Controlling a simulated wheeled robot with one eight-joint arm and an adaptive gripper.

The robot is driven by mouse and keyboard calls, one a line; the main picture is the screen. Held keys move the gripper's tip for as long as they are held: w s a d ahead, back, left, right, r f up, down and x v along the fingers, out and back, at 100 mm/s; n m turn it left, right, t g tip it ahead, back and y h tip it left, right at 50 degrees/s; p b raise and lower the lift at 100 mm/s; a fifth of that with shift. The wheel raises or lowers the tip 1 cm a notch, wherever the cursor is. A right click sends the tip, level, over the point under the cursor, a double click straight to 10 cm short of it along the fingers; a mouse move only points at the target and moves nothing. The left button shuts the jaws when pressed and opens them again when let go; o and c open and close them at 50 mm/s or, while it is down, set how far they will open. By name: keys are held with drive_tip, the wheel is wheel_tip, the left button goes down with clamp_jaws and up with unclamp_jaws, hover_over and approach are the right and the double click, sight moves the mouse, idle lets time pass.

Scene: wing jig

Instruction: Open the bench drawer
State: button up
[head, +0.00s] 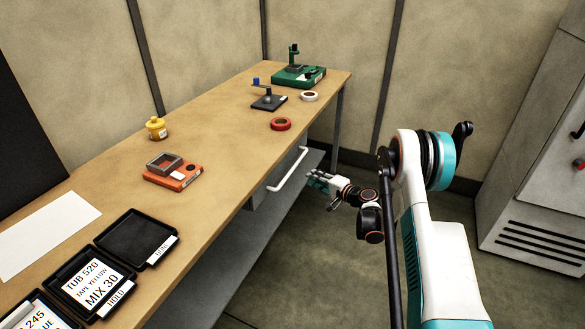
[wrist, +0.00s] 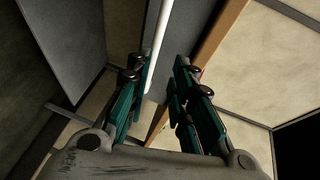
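The handle also shows in the wrist view (wrist: 159,32), running down toward the gap between my fingers. My gripper (head: 316,179) is open and empty just right of the handle in the head view. Its teal fingers (wrist: 158,72) are spread in the wrist view. I cannot tell whether a finger touches the handle.
The bench top (head: 225,130) holds a red tape roll (head: 281,124), a white roll (head: 309,97), a green fixture (head: 298,76), an orange box (head: 173,175) and black trays (head: 136,238). A lower shelf (head: 225,255) lies below. A grey cabinet (head: 535,140) stands right. Floor between is clear.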

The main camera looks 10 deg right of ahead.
sight(293, 168)
drive_tip(key=shift+f+b+x, duration=0.2)
drive_tip(key=shift+b+x, duration=0.9)
drive_tip(key=shift+x, duration=2.4)
drive_tip(key=shift+f+b+x, duration=0.15)
drive_tip(key=shift+b+x, duration=0.9)
drive_tip(key=shift+x, duration=2.5)
drive_tip(key=shift+d, duration=0.2)
drive_tip(key=shift+c, duration=0.5)
clamp_jaws()
